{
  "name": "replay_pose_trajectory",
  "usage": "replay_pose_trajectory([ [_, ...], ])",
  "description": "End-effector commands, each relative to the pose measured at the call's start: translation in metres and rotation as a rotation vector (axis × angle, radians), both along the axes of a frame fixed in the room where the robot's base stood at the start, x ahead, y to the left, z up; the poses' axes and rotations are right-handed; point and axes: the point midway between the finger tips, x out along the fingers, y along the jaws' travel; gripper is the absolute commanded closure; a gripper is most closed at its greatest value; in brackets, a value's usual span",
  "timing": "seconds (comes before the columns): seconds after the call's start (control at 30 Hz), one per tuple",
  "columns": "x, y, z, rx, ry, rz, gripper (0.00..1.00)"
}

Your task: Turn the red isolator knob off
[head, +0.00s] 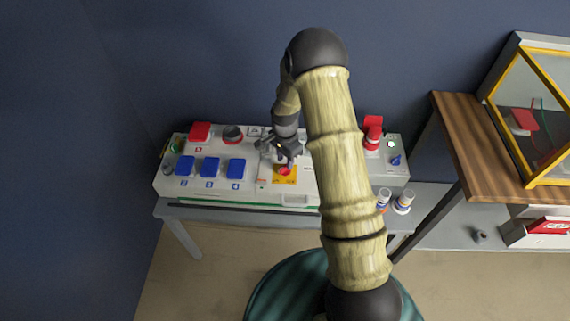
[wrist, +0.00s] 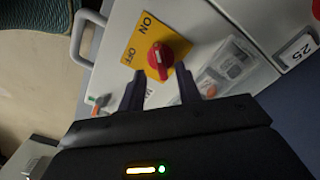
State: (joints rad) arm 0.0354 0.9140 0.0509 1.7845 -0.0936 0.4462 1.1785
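The red isolator knob (head: 284,170) sits on a yellow plate (head: 290,180) on the front of the pale socket box. In the wrist view the red knob (wrist: 160,57) shows on the yellow plate (wrist: 137,50), which bears the words ON and OFF. The knob's pale mark points between them, and I cannot tell its exact setting. My gripper (head: 286,158) is over the knob in the head view. In the wrist view my gripper (wrist: 160,88) is open, with its two dark fingers apart, one on each side just short of the knob. Nothing is between the fingertips.
Blue socket covers (head: 210,167), a red cover (head: 200,131) and a red plug (head: 373,132) are on the pale box (head: 165,185). Two small bottles (head: 403,201) stand at its right front. A wooden shelf (head: 480,150) with a yellow-framed case (head: 545,100) is at right.

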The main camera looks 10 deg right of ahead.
Motion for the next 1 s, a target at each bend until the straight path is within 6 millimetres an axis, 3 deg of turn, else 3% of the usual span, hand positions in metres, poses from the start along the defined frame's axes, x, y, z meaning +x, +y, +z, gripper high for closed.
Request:
replay_pose_trajectory([
  [0.2,0.000,0.001,-0.027,0.000,0.000,0.000,0.66],
  [0.53,0.000,0.000,-0.031,0.000,-0.001,-0.001,0.66],
  [0.7,0.000,0.000,-0.031,0.000,-0.001,-0.001,0.98],
  [1.0,0.001,0.000,-0.031,0.000,-0.001,0.007,1.00],
])
